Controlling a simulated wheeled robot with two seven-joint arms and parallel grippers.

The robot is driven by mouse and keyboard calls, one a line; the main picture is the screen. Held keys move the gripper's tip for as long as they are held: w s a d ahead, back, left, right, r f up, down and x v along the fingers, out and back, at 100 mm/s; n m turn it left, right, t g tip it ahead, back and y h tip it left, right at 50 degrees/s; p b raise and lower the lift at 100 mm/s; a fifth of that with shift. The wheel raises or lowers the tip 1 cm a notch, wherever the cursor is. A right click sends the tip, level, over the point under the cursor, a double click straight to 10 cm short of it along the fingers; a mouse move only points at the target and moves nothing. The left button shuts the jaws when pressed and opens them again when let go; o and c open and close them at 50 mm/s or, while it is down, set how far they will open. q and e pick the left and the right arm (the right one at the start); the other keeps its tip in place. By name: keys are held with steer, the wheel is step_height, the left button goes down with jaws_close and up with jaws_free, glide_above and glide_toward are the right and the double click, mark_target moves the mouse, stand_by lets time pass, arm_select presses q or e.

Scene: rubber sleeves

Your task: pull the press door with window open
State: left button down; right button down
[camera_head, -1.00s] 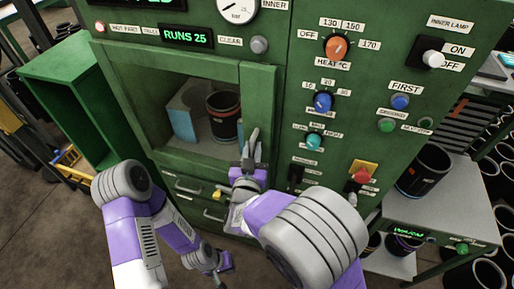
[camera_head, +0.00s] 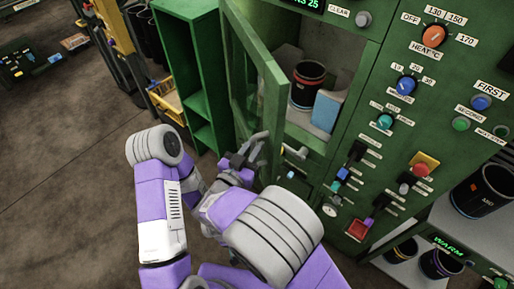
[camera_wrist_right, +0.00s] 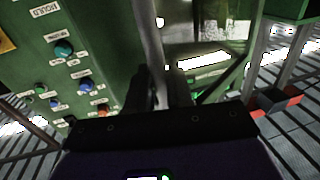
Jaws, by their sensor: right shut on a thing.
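The press door with window (camera_head: 273,112) is green-framed and stands swung open to the left of the press chamber, its hinge side at the left. My right gripper (camera_head: 245,153) is at the door's free edge, shut on the grey door handle. In the right wrist view the handle (camera_wrist_right: 152,45) is a grey bar running up from between my dark right fingers (camera_wrist_right: 158,88). Inside the chamber a black ringed sleeve (camera_head: 306,84) and a light-blue block (camera_head: 328,108) show. My left arm is at the left; its gripper is hidden.
The press panel (camera_head: 400,130) with knobs and buttons is right of the chamber. An open green cabinet (camera_head: 186,50) stands left of the door. A grey side table with black sleeves (camera_head: 482,190) is at the right.

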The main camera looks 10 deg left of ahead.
steer(key=shift+a+r, duration=0.15)
steer(key=c, duration=1.3)
jaws_free()
steer(key=shift+w, duration=0.1)
steer(key=shift+o, duration=0.8)
steer(key=shift+w+a, duration=0.1)
steer(key=shift+w, duration=0.05)
